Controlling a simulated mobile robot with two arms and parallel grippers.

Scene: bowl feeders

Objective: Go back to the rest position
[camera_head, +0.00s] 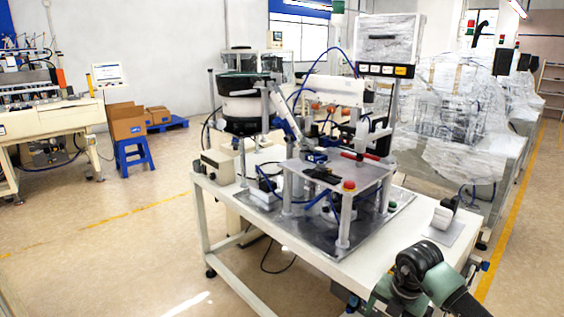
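Part of an arm with a dark rounded joint and grey-green links shows at the lower right of the head view, by the near right corner of the white worktable (308,262). I take it to be my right arm. No gripper fingers can be made out on it, so my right gripper is not in view. My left arm and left gripper are not in view either.
The worktable carries a bowl feeder (244,106) and a raised metal platform (338,175) with a red button (349,185). A blue stool (133,153) with a cardboard box (126,121) stands at the left. The floor (110,235) at the front left is clear.

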